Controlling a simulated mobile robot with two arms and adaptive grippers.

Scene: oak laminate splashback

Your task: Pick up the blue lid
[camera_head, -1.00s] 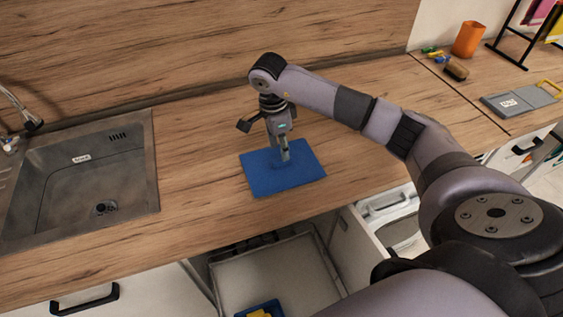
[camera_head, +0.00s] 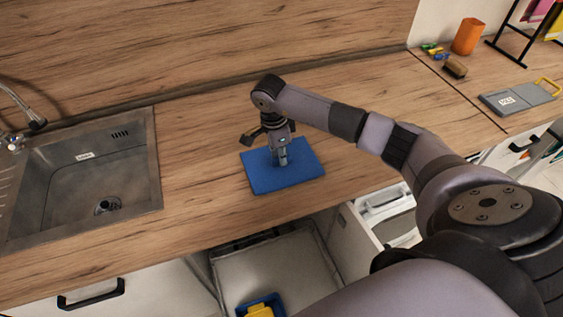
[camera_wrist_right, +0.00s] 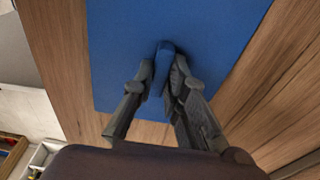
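The blue lid (camera_head: 298,177) is a flat rectangular plate lying on the wooden counter. In the right wrist view the lid (camera_wrist_right: 220,30) has a small raised blue grip (camera_wrist_right: 165,50) near its middle. My right gripper (camera_head: 279,161) points down over the middle of the lid. In the right wrist view its two fingertips (camera_wrist_right: 164,70) are on either side of the raised grip, very close to it. I cannot tell whether they press on it. The lid looks flat on the counter. My left gripper is not in view.
A steel sink (camera_head: 90,180) is at the left. An open drawer (camera_head: 275,270) below the counter holds a blue container with something yellow (camera_head: 260,309). At the right are an orange cup (camera_head: 468,37), a brush (camera_head: 455,69) and a grey board (camera_head: 517,98). Counter around the lid is clear.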

